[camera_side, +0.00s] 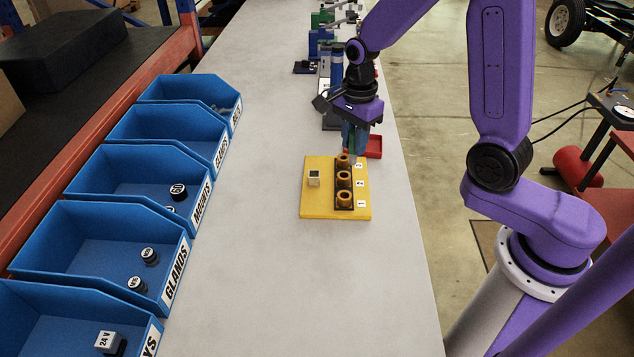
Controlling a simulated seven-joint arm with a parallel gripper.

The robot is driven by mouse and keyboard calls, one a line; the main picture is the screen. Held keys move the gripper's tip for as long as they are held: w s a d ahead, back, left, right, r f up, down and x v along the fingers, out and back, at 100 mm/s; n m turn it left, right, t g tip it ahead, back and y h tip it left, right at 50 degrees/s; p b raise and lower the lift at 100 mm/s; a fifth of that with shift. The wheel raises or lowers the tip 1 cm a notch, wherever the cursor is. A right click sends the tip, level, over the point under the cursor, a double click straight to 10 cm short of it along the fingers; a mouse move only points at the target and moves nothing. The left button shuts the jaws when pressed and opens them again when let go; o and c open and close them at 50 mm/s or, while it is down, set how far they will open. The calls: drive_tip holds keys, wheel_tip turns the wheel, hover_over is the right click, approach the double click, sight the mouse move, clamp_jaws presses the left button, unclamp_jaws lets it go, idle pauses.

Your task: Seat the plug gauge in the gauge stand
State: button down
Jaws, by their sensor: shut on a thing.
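My gripper (354,150) points down over the far end of a yellow board (322,208), close to the bushing numbered 3. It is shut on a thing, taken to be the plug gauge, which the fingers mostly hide. On the board, a black strip carries three brown ring-shaped bushings: the near one (344,199), the middle one (344,177) and the far one (343,160), beside labels 1, 2 and 3. I cannot tell which part is the gauge stand, or whether the held thing touches a bushing.
A red tray (374,147) lies just behind the board, right of my gripper. Blue and grey equipment (325,60) stands farther back. Several blue bins (120,240) with small parts line the left side. The grey table (270,270) is clear in front and left of the board.

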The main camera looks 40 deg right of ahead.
drive_tip(key=s+a+r, duration=0.2)
drive_tip(key=s+r, duration=0.1)
drive_tip(key=s, duration=0.1)
drive_tip(key=shift+w+a+f, duration=0.25)
drive_tip(key=shift+w+f, duration=1.9)
drive_tip(key=shift+w, duration=0.05)
drive_tip(key=shift+w+a+f, duration=0.2)
drive_tip(key=shift+w+f, duration=1.9)
drive_tip(key=shift+w, duration=0.15)
drive_tip(key=shift+w+a+f, duration=0.25)
drive_tip(key=shift+w+f, duration=1.9)
drive_tip(key=shift+w, duration=0.05)
drive_tip(key=shift+f, duration=0.1)
drive_tip(key=c, duration=0.9)
unclamp_jaws()
drive_tip(key=shift+f, duration=0.1)
